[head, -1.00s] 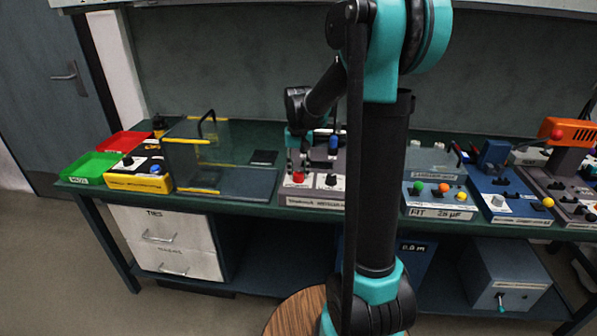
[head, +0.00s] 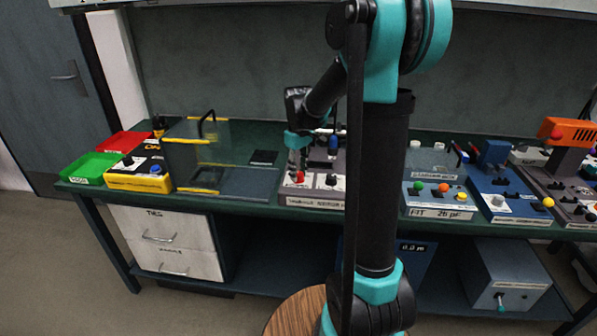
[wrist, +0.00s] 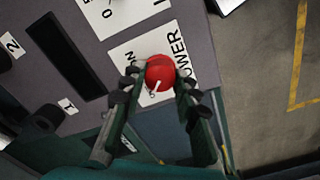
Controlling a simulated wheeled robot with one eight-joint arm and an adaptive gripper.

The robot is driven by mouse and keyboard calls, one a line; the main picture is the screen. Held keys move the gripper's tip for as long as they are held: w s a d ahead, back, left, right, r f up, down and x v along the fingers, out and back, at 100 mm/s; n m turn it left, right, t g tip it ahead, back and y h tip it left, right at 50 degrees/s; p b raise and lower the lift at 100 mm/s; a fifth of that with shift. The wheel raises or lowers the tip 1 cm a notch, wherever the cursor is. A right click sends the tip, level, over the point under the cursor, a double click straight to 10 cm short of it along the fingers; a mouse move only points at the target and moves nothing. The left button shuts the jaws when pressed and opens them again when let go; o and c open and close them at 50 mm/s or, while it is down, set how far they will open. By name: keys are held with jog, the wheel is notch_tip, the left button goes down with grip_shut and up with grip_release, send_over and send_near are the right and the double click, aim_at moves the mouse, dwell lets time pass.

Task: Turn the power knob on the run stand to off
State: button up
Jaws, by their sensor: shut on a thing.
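The red power knob (wrist: 160,70) sits on a white label reading POWER on the grey run stand (wrist: 95,30). My gripper (wrist: 158,80) has a fingertip on either side of the knob and is shut on it. The knob's white pointer line points to the lower left in the wrist view, toward lettering that the fingers partly hide. The ON lettering shows to the left of the knob. In the head view my gripper (head: 298,163) reaches down to the red knob (head: 299,177) at the front left of the run stand (head: 315,201).
A black knob (head: 331,180) sits right of the red one, with a blue part (head: 333,144) behind it. A clear guard with yellow edges (head: 195,150) stands to the left. My arm hides the stand's right side. Other stations (head: 437,210) line the bench to the right.

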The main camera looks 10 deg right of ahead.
aim_at(299, 173)
jog(key=shift+n, duration=0.3)
jog(key=o, duration=1.2)
jog(key=shift+c, duration=0.2)
jog(key=shift+r, duration=0.15)
notch_tip(299, 173, up, 12)
jog(key=shift+f, duration=0.2)
jog(key=s+d+f+m+t, duration=0.2)
jog(key=s+f+m, duration=0.2)
jog(key=s+f, duration=0.5)
jog(key=s+d+f+m+t, duration=0.2)
jog(key=s+f+m, duration=0.1)
jog(key=s+f, duration=0.7)
jog(key=s, duration=0.3)
jog(key=shift+m, duration=0.4)
